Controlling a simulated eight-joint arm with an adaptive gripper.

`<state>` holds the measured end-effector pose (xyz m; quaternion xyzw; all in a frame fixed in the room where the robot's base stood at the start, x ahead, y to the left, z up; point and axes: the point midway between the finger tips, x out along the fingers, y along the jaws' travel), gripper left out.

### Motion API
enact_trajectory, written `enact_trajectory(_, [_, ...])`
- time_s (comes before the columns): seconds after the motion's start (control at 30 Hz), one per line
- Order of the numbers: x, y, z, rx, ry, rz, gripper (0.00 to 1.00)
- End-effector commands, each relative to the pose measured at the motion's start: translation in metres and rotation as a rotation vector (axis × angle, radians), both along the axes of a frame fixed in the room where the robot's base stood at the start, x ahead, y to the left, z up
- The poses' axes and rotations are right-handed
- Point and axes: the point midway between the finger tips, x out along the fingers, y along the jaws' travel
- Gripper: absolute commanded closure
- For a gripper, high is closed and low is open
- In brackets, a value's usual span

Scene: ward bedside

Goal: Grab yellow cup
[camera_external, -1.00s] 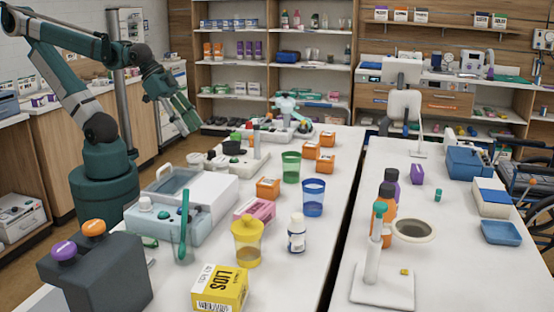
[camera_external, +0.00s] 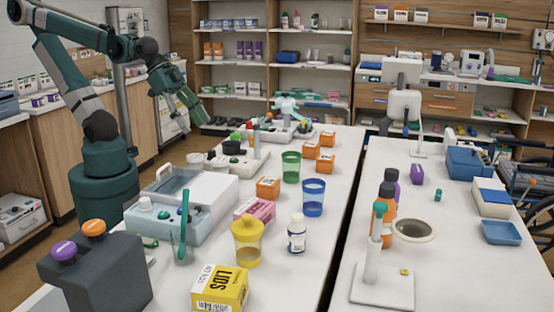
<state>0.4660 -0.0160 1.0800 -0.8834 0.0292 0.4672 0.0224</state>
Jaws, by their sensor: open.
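The yellow cup (camera_external: 247,245) stands upright near the front of the left white table, with a yellow lid-like top. It is just behind a yellow box marked LIDS (camera_external: 220,289) and to the left of a white bottle with a blue label (camera_external: 297,233). My gripper (camera_external: 191,118) is open and empty, up in the air at the upper left, well behind and above the cup.
A blue cup (camera_external: 313,197), a green cup (camera_external: 291,167), a pink box (camera_external: 255,211) and several orange boxes (camera_external: 268,188) stand behind the yellow cup. A grey-blue device (camera_external: 170,222) and a clear beaker with a green stick (camera_external: 184,235) stand left of it.

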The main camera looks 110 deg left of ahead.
Motion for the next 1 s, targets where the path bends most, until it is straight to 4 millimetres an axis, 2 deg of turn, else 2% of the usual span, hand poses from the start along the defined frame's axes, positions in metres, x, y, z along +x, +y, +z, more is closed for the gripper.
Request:
enact_trajectory(0.1, [0.017,-0.011,0.012,0.006,0.013,-0.04,0.45])
enact_trajectory(0.4, [0.059,-0.037,0.031,0.023,0.042,-0.144,0.45])
enact_trajectory(1.0, [0.144,-0.101,0.049,0.052,0.093,-0.353,0.45])
